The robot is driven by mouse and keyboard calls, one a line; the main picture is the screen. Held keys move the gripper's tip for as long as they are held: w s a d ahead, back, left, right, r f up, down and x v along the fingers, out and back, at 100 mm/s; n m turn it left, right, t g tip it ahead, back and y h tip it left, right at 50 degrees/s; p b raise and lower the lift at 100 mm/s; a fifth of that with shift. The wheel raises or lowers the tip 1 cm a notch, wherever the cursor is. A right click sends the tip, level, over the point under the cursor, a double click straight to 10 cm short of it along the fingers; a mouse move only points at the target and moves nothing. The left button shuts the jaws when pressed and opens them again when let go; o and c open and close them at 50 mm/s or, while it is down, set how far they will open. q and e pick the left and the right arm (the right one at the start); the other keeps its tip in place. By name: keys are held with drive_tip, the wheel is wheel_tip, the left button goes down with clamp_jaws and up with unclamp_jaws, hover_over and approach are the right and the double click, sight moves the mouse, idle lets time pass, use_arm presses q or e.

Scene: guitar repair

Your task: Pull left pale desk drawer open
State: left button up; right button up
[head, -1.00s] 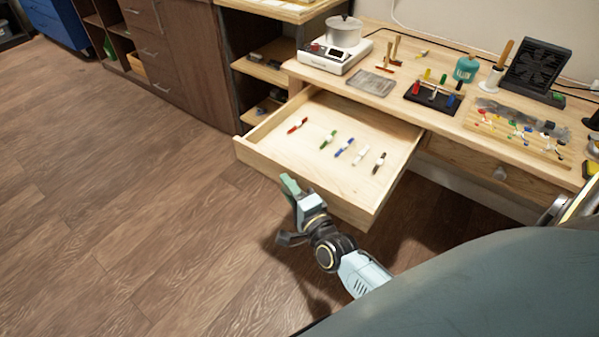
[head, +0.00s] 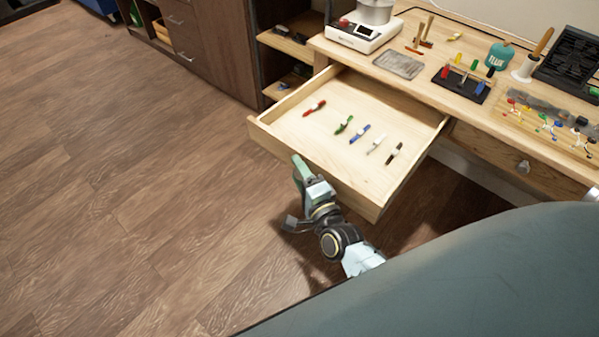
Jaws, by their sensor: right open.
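The left pale desk drawer (head: 290,139) is pulled well out from under the desk. Its light wooden tray holds a row of small clamps: red (head: 314,108), green (head: 344,124), blue (head: 360,133), white (head: 376,144) and black (head: 394,153). My right gripper (head: 292,192) is at the outer side of the drawer front, near its middle, with its fingers spread apart. The drawer's handle is hidden, and I cannot tell whether the gripper touches it. My left gripper is not in view.
The desktop holds a scale with a pot (head: 364,32), a metal tray (head: 400,63), a black tool stand (head: 461,83) and a teal canister (head: 499,57). A second closed drawer has a round knob (head: 523,167). Dark cabinets stand at the upper left. The wooden floor (head: 130,200) is clear.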

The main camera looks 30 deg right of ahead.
drive_tip(key=shift+s, duration=0.2)
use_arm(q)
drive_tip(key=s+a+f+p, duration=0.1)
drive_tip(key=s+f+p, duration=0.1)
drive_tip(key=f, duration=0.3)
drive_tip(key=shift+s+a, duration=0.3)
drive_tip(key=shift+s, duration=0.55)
use_arm(e)
drive_tip(key=s, duration=1.3)
